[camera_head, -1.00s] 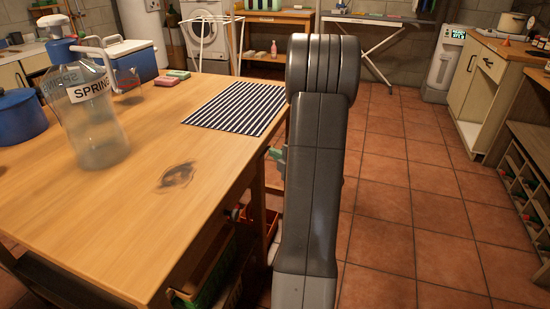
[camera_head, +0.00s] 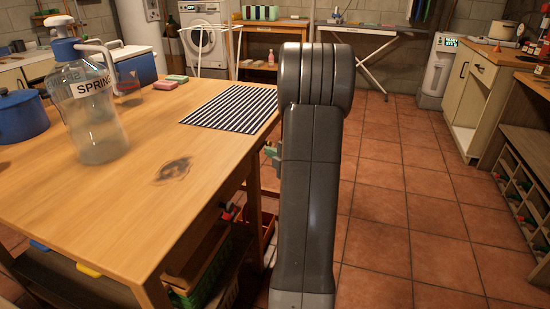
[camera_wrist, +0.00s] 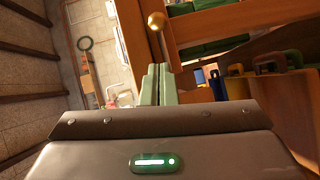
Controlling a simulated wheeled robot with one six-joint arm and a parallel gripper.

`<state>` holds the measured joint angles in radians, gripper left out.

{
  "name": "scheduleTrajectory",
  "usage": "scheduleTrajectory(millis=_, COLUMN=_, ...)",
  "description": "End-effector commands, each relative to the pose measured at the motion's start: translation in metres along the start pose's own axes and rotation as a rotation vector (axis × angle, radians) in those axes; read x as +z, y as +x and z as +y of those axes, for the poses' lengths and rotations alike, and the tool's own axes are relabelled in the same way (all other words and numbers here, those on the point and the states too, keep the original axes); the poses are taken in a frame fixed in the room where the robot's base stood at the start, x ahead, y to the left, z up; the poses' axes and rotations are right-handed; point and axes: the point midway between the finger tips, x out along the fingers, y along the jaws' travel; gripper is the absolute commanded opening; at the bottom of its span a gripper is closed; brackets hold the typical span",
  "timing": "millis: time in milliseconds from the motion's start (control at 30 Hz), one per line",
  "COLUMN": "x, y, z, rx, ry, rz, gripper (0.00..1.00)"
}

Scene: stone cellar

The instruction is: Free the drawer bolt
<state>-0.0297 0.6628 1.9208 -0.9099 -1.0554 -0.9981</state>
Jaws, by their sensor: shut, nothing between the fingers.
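My gripper (camera_wrist: 156,72) shows in the wrist view as two pale green fingers, closed together with nothing between them. Beyond the fingertips is a round brass-coloured knob (camera_wrist: 156,20) on a short stem, beside an orange-brown wooden part. A gap shows between knob and fingers. I cannot tell whether this knob belongs to the drawer bolt. In the head view, my arm hides most of the gripper; a bit of green (camera_head: 273,152) shows left of it, by the right side of the wooden table (camera_head: 110,215). No drawer bolt can be made out there.
A large water bottle (camera_head: 92,115), a blue pot (camera_head: 20,116) and a striped mat (camera_head: 233,107) are on the table. A green crate (camera_head: 205,270) sits below it. Tiled floor (camera_head: 390,200) is open to the right. Shelving (camera_head: 520,180) stands at the far right.

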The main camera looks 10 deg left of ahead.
Motion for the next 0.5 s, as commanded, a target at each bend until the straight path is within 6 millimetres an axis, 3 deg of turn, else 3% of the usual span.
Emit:
scheduleTrajectory(millis=100, x=0.002, y=-0.024, z=0.001, rx=0.0, ry=0.002, rz=-0.005, gripper=0.0)
scheduleTrajectory(millis=500, x=0.001, y=-0.087, z=0.0, rx=-0.001, ry=0.002, rz=-0.004, gripper=0.0)
